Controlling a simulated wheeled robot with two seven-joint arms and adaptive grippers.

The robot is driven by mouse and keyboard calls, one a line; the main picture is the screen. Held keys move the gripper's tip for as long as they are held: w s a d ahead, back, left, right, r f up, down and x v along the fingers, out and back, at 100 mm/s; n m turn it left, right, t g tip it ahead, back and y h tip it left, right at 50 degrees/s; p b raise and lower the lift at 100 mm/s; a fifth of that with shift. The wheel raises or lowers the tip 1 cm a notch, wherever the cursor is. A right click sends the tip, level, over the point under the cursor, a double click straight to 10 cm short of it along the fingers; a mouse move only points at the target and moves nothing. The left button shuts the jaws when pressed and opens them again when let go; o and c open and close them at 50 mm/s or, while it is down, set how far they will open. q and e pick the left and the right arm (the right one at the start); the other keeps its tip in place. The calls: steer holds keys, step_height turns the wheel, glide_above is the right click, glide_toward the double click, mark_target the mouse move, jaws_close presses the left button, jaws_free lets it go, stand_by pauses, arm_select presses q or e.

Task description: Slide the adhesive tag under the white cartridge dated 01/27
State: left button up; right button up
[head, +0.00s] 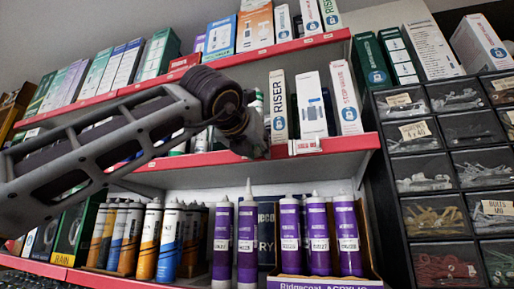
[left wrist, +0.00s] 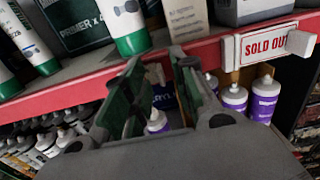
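A white tag reading "SOLD OUT" (left wrist: 266,45) sits on the red shelf edge, beside a pale block, in the left wrist view. In the head view a pale tag (head: 304,146) shows on the same edge. White cartridges with green bases (left wrist: 130,28) stand on the shelf above the edge; in the head view my arm mostly hides them. I cannot read a 01/27 date on any white cartridge. My left gripper (left wrist: 155,68) is open and empty, its fingers apart just below the shelf edge and left of the tag. My right gripper is not in view.
Purple cartridges (head: 247,240) stand on the lower shelf, with orange and blue-labelled ones (head: 148,240) to the left. Boxes (head: 313,105) fill the middle shelf on the right. Black parts drawers (head: 440,180) stand at the right. The red shelf edge (head: 345,146) runs close to my gripper.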

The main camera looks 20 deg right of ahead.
arm_select(q)
steer(key=v, duration=1.2)
stand_by(0.4)
stand_by(0.6)
